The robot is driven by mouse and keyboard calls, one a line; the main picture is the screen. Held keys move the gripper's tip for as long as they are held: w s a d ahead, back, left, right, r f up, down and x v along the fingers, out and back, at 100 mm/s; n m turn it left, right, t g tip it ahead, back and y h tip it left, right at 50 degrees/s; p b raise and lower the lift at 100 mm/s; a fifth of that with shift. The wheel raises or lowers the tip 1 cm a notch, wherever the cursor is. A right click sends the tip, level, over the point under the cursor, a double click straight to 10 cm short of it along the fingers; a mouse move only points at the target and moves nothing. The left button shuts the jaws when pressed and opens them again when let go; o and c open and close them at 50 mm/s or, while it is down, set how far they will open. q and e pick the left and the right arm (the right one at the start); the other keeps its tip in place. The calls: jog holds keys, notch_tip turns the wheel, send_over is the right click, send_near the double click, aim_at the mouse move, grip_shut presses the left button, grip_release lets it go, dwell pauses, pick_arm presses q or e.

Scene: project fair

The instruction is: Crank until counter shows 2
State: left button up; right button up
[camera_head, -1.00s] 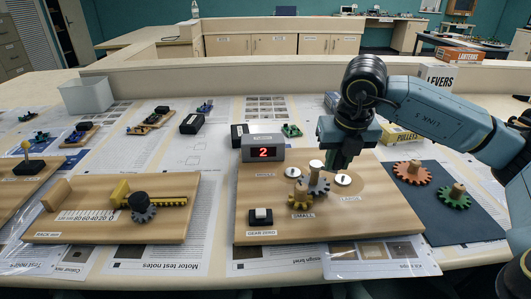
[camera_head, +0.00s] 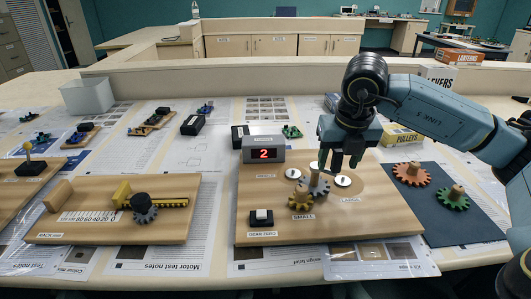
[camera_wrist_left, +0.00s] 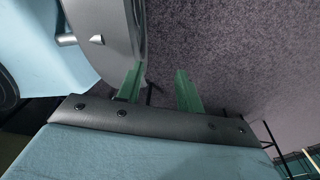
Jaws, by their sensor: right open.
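The counter (camera_head: 264,154) is a grey box at the back of the wooden gear board, and its red display reads 2. A grey-blue gear (camera_head: 318,187) with a light upright peg stands mid-board, beside a small yellow gear (camera_head: 301,198).
The gear board (camera_head: 350,221) has a white button (camera_head: 261,216) at its front left. An orange gear (camera_head: 412,173) and a green gear (camera_head: 453,198) lie on a dark mat at the right. A rack-and-pinion board (camera_head: 80,228) stands left. A yellow pulleys box (camera_head: 401,136) is behind.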

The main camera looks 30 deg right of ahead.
aim_at(340, 152)
jog(key=p+v, duration=0.2)
jog(key=v, duration=0.2)
jog(key=shift+a+p, duration=0.2)
jog(key=shift+p, duration=0.1)
jog(key=shift+s+a+r+p, duration=0.1)
jog(key=shift+r+p, duration=0.4)
jog(key=shift+r, duration=0.2)
jog(key=shift+s+r+p, duration=0.1)
jog(key=shift+r+p, duration=0.4)
jog(key=shift+r, duration=0.2)
jog(key=shift+s+a+r, duration=0.1)
jog(key=shift+r, duration=0.1)
pick_arm(q)
jog(key=shift+g, duration=0.3)
jog(key=r, duration=0.1)
jog(key=a+r, duration=0.1)
jog(key=r, duration=0.1)
jog(key=a+r, duration=0.1)
jog(key=shift+s+r, duration=0.15)
jog(key=shift+s, duration=0.1)
